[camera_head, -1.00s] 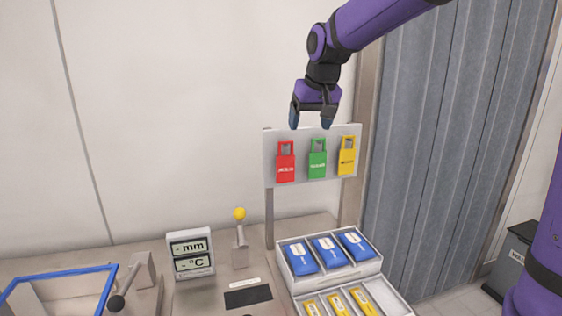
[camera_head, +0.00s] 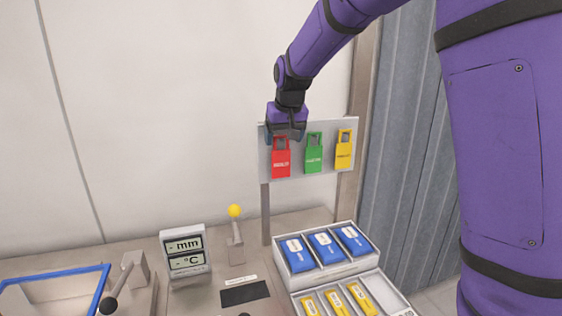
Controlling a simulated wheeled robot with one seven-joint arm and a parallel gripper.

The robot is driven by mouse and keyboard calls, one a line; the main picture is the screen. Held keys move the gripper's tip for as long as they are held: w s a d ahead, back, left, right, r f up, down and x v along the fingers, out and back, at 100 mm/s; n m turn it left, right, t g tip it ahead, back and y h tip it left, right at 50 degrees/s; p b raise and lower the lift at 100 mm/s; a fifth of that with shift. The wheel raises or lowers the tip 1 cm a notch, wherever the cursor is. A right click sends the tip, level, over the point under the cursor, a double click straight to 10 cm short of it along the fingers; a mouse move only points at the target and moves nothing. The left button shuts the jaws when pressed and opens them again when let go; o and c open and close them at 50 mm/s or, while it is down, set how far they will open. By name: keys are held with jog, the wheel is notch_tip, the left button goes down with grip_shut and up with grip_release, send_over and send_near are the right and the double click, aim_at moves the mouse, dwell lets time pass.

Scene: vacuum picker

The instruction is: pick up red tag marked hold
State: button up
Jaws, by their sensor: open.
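The red tag (camera_head: 281,163) hangs at the left of a grey board, with small lettering on it that I cannot read clearly. My gripper (camera_head: 285,139) is open, pointing down at the top of the red tag, with one finger to each side of its loop. The fingers partly cover the tag's upper part, and I cannot tell whether they touch it. A green tag (camera_head: 314,157) and a yellow tag (camera_head: 343,154) hang to the right on the same board.
The grey board (camera_head: 298,171) stands on posts behind the bench. Below are a tray of blue packs (camera_head: 324,246), yellow packs (camera_head: 336,301), a display with mm and °C (camera_head: 185,251), a yellow-knobbed lever (camera_head: 235,212) and a blue-rimmed bin (camera_head: 58,272).

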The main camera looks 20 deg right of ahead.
jog(key=shift+x, duration=1.5)
jog(key=shift+a, duration=0.1)
jog(key=c, duration=1)
jog(key=shift+r, duration=0.45)
jog(key=s, duration=1.8)
jog(key=shift+r, duration=0.3)
